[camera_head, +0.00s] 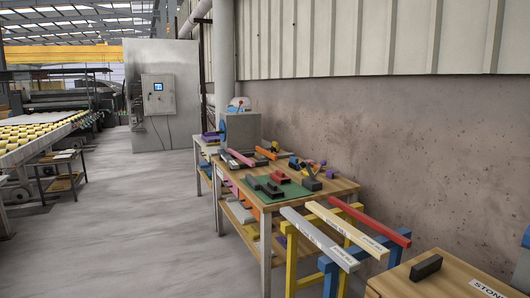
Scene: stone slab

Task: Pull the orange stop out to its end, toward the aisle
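A workbench with a wooden top (334,188) stands right of the grey aisle floor (150,215). An orange bar (266,153) lies at its far end, beside a pink bar (240,158). A second orange piece (251,189) shows at the bench's aisle-side edge, partly hidden by the frame. I cannot tell which orange piece is the stop, nor how far out it is. Neither of my grippers is in view.
Trestles hold long white and red bars (370,223) nearer me. A wooden table with a black block (426,267) is at bottom right. A roller conveyor (40,135) stands left; the aisle between is clear.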

